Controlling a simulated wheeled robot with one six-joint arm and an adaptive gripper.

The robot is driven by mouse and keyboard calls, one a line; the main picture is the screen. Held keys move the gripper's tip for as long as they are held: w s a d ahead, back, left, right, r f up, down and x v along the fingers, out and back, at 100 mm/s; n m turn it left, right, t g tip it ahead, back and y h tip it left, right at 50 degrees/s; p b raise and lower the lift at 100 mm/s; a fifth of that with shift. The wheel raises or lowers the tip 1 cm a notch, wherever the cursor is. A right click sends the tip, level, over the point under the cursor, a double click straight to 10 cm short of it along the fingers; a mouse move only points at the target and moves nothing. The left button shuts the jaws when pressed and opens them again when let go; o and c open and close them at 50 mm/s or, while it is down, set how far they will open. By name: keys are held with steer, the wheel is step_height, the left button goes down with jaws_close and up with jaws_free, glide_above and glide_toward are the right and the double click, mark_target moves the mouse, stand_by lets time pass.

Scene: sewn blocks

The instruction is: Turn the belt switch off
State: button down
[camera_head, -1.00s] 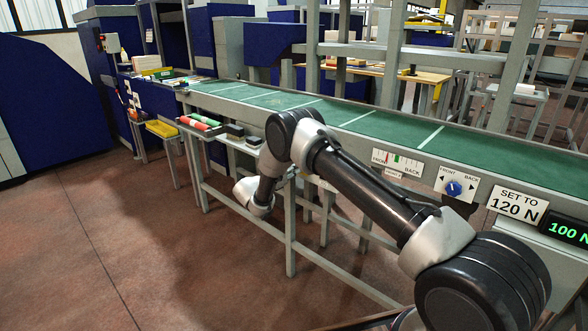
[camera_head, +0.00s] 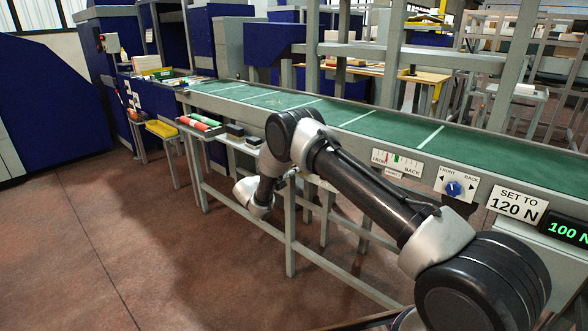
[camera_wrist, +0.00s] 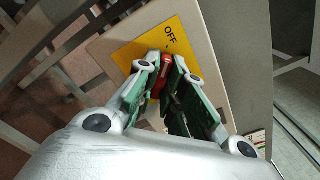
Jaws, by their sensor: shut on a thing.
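The red handle (camera_wrist: 158,84) of the belt switch shows in the wrist view between the two fingers of my gripper (camera_wrist: 167,63). My gripper is shut on it, and its fingers cover much of the handle. Behind it is a yellow switch plate (camera_wrist: 130,52) marked OFF near its upper right part, set on a beige panel (camera_wrist: 205,45). The rest of the plate's markings are hidden by the fingers. In the head view my arm is in front of the belt frame, and neither the switch nor my gripper can be made out.
A green belt (camera_head: 385,127) runs diagonally across the head view. A blue knob (camera_head: 453,188), a "SET TO 120 N" sign (camera_head: 517,204) and a 100 N display (camera_head: 569,233) are on its near side. Red and green rolls (camera_head: 200,123) lie at left. The floor in front is open.

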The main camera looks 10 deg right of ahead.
steer(key=shift+w+r, duration=0.1)
steer(key=shift+r, duration=0.05)
stand_by(0.3)
steer(key=c, duration=1.5)
jaws_free()
steer(key=v, duration=1.2)
